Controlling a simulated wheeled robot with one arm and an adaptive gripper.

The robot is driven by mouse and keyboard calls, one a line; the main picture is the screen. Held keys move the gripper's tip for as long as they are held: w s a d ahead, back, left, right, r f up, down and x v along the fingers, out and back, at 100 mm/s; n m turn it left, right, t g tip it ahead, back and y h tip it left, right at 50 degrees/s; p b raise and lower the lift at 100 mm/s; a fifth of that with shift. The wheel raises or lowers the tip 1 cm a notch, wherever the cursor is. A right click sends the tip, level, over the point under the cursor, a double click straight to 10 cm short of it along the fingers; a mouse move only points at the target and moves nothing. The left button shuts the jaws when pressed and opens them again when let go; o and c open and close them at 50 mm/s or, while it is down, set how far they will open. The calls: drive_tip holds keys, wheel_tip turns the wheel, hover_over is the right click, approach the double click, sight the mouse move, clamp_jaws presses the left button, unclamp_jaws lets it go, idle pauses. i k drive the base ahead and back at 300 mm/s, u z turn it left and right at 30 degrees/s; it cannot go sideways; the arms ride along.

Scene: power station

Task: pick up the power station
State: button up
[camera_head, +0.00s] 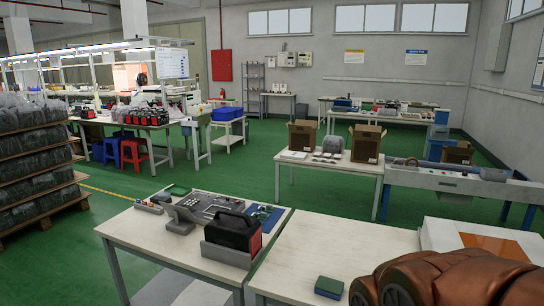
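A power station (231,234), a black box with a handle on top and red on its side, stands upright in a low grey holder (226,256). The holder is near the front right edge of a pale work table (150,238). Several other black and red units (147,117) of similar look stand on a bench at the back left. My gripper is not in view.
A second table (340,250) adjoins on the right with a small green block (329,287).

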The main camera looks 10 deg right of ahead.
sight(332, 144)
drive_tip(key=u, duration=1.5)
drive_tip(key=i, duration=6.6)
drive_tip(key=z, duration=3.15)
drive_tip(key=i, duration=0.75)
drive_tip(key=u, duration=0.05)
